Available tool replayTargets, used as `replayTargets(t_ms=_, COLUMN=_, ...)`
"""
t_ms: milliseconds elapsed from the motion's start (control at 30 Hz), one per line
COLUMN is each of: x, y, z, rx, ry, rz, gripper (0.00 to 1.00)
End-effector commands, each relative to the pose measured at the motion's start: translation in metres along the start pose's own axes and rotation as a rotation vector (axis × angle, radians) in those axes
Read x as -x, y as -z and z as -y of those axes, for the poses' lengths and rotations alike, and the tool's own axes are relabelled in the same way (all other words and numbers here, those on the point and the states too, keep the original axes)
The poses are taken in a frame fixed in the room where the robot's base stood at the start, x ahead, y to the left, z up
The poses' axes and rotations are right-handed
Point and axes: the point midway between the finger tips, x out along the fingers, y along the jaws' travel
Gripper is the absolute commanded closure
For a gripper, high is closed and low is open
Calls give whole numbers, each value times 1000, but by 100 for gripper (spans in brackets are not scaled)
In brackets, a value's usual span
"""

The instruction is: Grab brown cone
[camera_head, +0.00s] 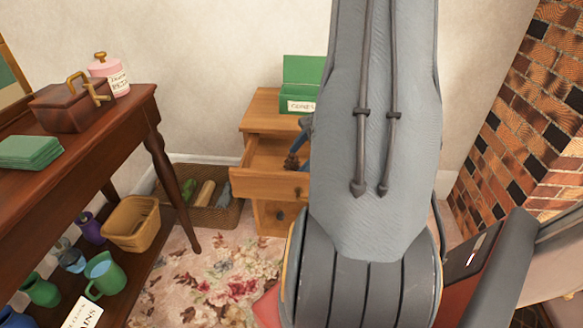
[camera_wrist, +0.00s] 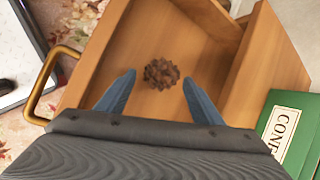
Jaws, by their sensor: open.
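The brown cone (camera_wrist: 162,73) is a pine cone lying on the floor of an open wooden drawer (camera_wrist: 130,45). In the wrist view my gripper (camera_wrist: 158,90) is open, with its two blue fingers spread at the left and right below the cone. The cone is in line with the gap between the fingertips, and I see no contact. Most of my gripper is hidden behind my arm there.
A green box (camera_head: 302,78) stands on top of the wooden cabinet (camera_head: 262,117). A dark table (camera_head: 60,170) at left holds a brown box (camera_head: 75,106) and a pink jar (camera_head: 110,72). A basket (camera_head: 205,210) sits beside the cabinet. A brick wall (camera_head: 530,110) is at right.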

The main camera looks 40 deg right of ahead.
Motion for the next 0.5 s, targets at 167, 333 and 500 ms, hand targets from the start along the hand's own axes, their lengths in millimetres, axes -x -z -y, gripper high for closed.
replayTargets(t_ms=167, x=-19, y=-1, z=-1, rx=1, ry=-1, rz=1, gripper=39)
replayTargets(t_ms=333, x=-20, y=-1, z=0, rx=1, ry=0, rz=1, gripper=39)
replayTargets(t_ms=500, x=-19, y=-1, z=0, rx=1, ry=0, rz=0, gripper=53)
